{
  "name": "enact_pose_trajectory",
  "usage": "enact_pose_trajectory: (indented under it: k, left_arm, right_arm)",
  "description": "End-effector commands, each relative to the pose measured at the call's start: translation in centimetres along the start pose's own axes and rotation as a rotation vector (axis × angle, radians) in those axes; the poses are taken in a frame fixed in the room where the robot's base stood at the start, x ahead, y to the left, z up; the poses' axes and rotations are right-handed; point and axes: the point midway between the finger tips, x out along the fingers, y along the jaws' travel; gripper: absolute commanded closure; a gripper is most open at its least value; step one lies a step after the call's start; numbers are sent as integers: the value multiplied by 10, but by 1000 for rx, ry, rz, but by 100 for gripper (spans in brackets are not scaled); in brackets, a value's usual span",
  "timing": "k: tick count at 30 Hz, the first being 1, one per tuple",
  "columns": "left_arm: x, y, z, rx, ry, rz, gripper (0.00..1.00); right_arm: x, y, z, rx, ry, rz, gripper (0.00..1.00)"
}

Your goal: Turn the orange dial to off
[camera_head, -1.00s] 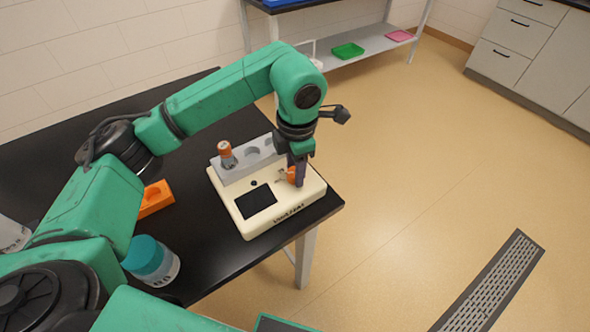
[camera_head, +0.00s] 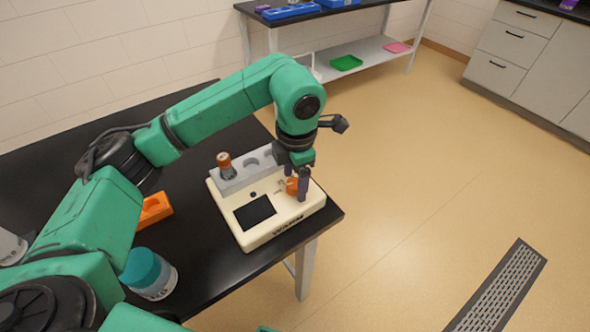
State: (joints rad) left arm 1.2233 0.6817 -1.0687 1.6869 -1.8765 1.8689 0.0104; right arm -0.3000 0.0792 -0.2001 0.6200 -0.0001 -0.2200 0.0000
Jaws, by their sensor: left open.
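The orange dial (camera_head: 292,186) sits on the right part of the cream device (camera_head: 262,234), which has a dark screen (camera_head: 255,212). The device stands near the right corner of the black table. My left gripper (camera_head: 296,188) points down over the dial and is open. One finger shows on the right side of the dial; the dial is partly covered by the gripper. I cannot tell whether the fingers touch it. The dial's exact setting is too small to read. My right gripper is not in view.
A grey rack (camera_head: 244,175) on the device's back holds an orange-capped vial (camera_head: 225,165). An orange block (camera_head: 152,210) and a teal-lidded jar (camera_head: 150,274) stand on the table (camera_head: 196,240) left of the device. Open floor lies to the right.

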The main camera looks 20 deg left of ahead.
Motion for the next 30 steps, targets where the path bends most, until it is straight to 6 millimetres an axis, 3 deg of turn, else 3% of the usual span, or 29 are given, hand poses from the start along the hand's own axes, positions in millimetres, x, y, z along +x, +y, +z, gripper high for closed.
enact_pose_trajectory:
  k: [5, 10, 15, 18, 22, 30]
  left_arm:
    - [-19, 0, 1, 0, -4, 3, 24]
    - [-63, 0, 1, 1, -6, 5, 24]
    - [-117, 1, 0, -2, -5, 7, 24]
    - [-135, 1, 0, -2, -4, 5, 24]
    - [-145, 0, 0, -2, -3, 2, 24]
    - [-145, 0, 0, -1, -2, 1, 24]
  right_arm:
    - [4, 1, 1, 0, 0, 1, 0]
    - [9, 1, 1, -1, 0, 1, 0]
    - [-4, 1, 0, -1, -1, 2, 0]
    - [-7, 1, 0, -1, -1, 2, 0]
    - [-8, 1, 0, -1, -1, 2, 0]
    - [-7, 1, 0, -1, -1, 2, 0]
